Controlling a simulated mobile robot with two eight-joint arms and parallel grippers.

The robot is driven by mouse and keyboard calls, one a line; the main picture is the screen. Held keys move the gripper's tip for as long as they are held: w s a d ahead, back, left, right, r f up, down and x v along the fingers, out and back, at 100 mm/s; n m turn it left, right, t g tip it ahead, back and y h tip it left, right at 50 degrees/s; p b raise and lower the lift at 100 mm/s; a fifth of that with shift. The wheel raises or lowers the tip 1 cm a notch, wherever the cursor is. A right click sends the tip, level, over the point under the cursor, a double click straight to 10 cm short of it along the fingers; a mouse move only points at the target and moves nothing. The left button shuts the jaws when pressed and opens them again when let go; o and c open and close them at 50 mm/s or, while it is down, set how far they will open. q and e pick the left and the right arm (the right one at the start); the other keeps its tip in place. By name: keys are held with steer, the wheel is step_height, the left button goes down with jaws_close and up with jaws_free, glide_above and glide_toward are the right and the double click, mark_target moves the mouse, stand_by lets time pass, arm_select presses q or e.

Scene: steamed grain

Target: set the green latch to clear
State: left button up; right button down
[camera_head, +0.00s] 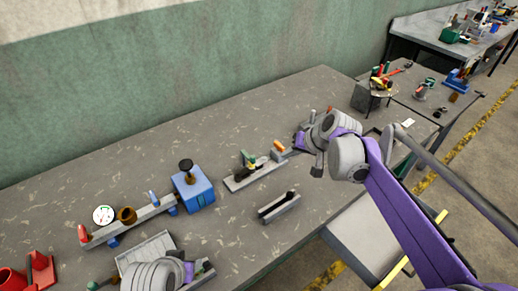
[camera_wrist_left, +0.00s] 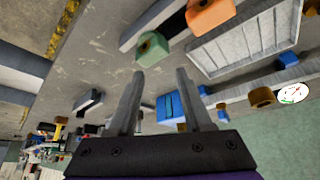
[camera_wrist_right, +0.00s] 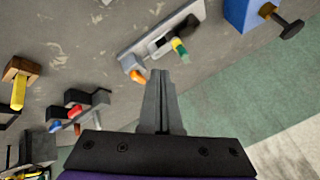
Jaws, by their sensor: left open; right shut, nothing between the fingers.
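A grey plate (camera_head: 238,180) in the middle of the bench carries a green-and-yellow handle (camera_head: 246,158) on a black part and an orange piece (camera_head: 279,147) at its right end. The right wrist view shows the same handle (camera_wrist_right: 180,47) and orange piece (camera_wrist_right: 138,76). My right gripper (camera_wrist_right: 160,76) is shut and empty, its tips close to the orange piece; contact cannot be told. My left gripper (camera_wrist_left: 160,72) is open and empty in the left wrist view, near a green knob (camera_wrist_left: 152,48). Which green part is the latch, and its setting, I cannot tell.
A blue block (camera_head: 192,190) with a black knob ends a rail with a gauge (camera_head: 103,215). A grey block with a dark slot (camera_head: 279,207) lies nearer the front edge. A grey ribbed tray (camera_wrist_left: 245,42) is near my left gripper. The bench back is clear.

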steer(key=w+a+f, duration=0.6)
steer(key=a+f, duration=0.1)
steer(key=f, duration=0.1)
steer(key=shift+a+p, duration=0.3)
steer(key=shift+p, duration=0.05)
stand_by(0.4)
steer(key=shift+s+a, duration=0.1)
steer(key=shift+s+a+m, duration=0.1)
steer(key=shift+s+m, duration=0.1)
steer(key=shift+m, duration=0.1)
